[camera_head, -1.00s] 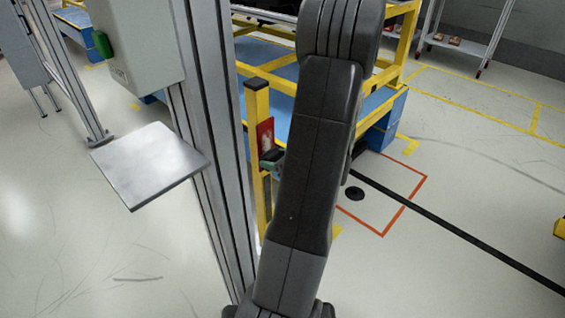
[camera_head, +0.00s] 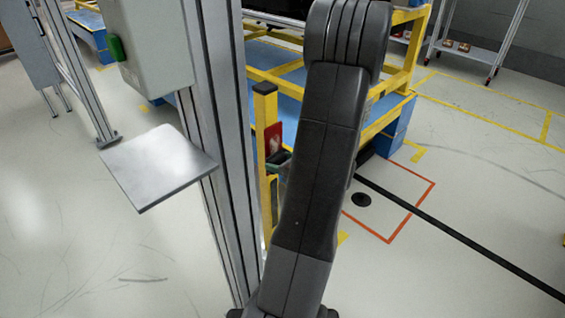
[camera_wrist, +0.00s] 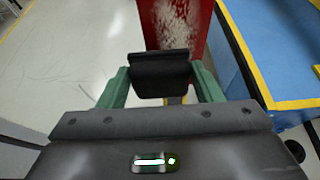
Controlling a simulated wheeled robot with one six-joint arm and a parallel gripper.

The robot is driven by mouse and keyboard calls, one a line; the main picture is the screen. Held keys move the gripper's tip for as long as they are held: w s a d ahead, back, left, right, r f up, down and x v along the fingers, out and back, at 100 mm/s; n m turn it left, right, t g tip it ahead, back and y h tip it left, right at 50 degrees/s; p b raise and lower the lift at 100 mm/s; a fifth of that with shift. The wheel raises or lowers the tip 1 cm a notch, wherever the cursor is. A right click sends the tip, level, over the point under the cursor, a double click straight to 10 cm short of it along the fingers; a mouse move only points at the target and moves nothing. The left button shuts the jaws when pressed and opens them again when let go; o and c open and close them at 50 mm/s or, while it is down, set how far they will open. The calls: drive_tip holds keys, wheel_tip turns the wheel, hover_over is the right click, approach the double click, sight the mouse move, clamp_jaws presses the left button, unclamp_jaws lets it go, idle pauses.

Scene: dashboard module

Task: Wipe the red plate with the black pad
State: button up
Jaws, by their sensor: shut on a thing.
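The red plate (camera_wrist: 180,32) stands upright in the wrist view, straight ahead of my gripper, with a whitish smeared patch on its face. In the head view the plate (camera_head: 273,138) shows small beside the yellow post, partly behind my arm. My gripper (camera_wrist: 162,85) has green fingers and is shut on the black pad (camera_wrist: 160,72). The pad overlaps the lower part of the plate in the wrist view; I cannot tell whether they touch. In the head view the gripper end shows as a small green and dark shape just below the plate.
A yellow post (camera_head: 264,110) and a yellow frame with blue panels (camera_head: 392,135) stand around the plate. A grey metal column (camera_head: 217,110) with a small silver shelf (camera_head: 158,167) stands to the left. The pale floor at front left is clear.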

sight(279, 143)
drive_tip(key=shift+w+a, duration=0.55)
drive_tip(key=shift+w+d+r+p, duration=0.1)
drive_tip(key=shift+w+d+p, duration=0.55)
drive_tip(key=shift+w+d, duration=0.8)
drive_tip(key=shift+r+p, duration=0.65)
drive_tip(key=shift+r, duration=0.1)
drive_tip(key=shift+s+a+b, duration=0.6)
drive_tip(key=shift+s+a, duration=0.85)
drive_tip(key=shift+r+p, duration=0.8)
drive_tip(key=shift+r, duration=0.1)
drive_tip(key=shift+w+d+f+p, duration=0.1)
drive_tip(key=shift+w+d+p, duration=0.4)
drive_tip(key=shift+w+d, duration=0.95)
drive_tip(key=shift+s, duration=0.1)
